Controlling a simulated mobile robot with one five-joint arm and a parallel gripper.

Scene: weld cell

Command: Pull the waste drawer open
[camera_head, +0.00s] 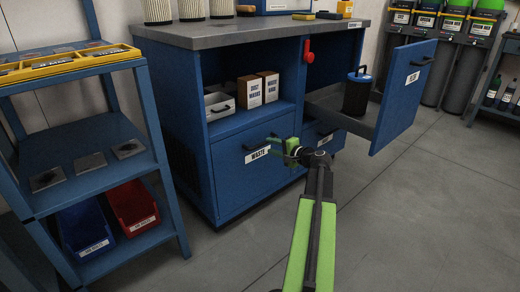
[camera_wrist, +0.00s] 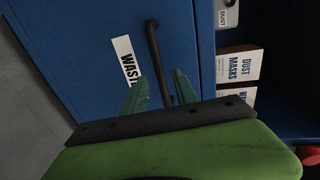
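The waste drawer (camera_head: 235,185) is the blue lower-left front of the workbench, with a white WASTE label (camera_head: 257,154). It looks flush with the cabinet. In the wrist view the drawer front (camera_wrist: 85,60) fills the left, with its black bar handle (camera_wrist: 152,42) beside the label (camera_wrist: 126,60). My gripper (camera_head: 284,148) is at the drawer's upper right, near the handle, which is mostly hidden in the head view. In the wrist view my gripper (camera_wrist: 159,76) has its green fingers apart, with one end of the handle showing between them. Contact cannot be told.
A blue front panel (camera_head: 405,95) stands out from the cabinet on the right, near a dark blue-lidded canister (camera_head: 357,92). An open shelf (camera_head: 235,123) above the drawer holds boxes. A blue rack (camera_head: 90,190) stands left. The floor (camera_head: 400,220) at front right is clear.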

